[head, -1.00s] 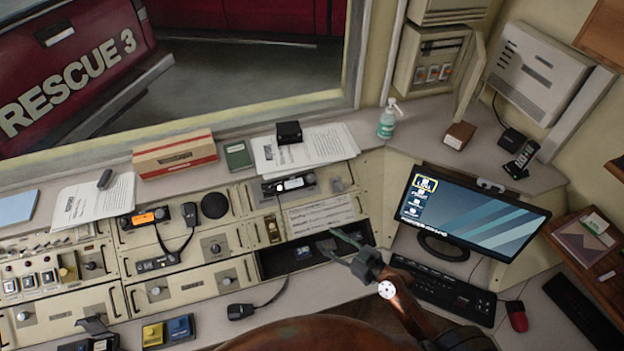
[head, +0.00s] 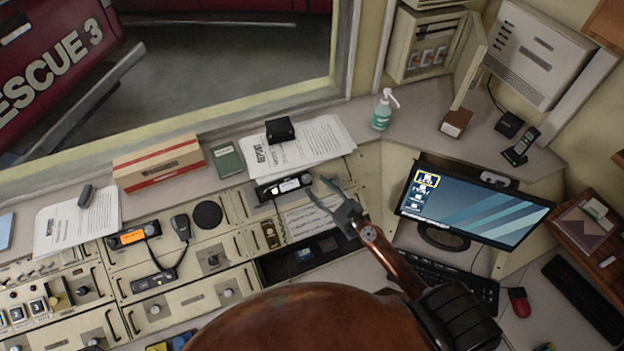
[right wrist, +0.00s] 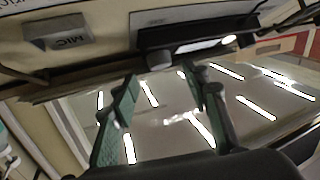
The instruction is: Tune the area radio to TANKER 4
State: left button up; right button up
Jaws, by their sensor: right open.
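A black radio (head: 283,187) with a lit white display is set in the upper console panel, below a stack of papers. A second radio (head: 130,238) with an orange display sits further left; I cannot read which is the area radio. My right gripper (head: 322,192) is open and empty, just right of the white-display radio, with its fingers pointing toward it. In the right wrist view, the open fingers (right wrist: 160,85) are in front of a dark radio front (right wrist: 178,35) with a bright display and a grey knob (right wrist: 140,62). Display text is unreadable. My left gripper is not in view.
A black box (head: 280,130) stands on the papers above the radio. A hand microphone (head: 181,226) hangs by the orange radio.

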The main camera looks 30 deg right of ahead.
aim_at(308, 179)
jog(key=x, duration=0.2)
jog(key=shift+w+a+p, duration=0.1)
jog(key=shift+w+p, duration=0.2)
jog(key=shift+w, duration=0.35)
jog(key=shift+w+a+f, duration=0.1)
jog(key=shift+w, duration=0.05)
jog(key=c, duration=1.1)
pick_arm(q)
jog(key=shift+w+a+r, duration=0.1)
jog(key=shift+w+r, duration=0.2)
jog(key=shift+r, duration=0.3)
pick_arm(e)
jog(key=shift+c, duration=0.2)
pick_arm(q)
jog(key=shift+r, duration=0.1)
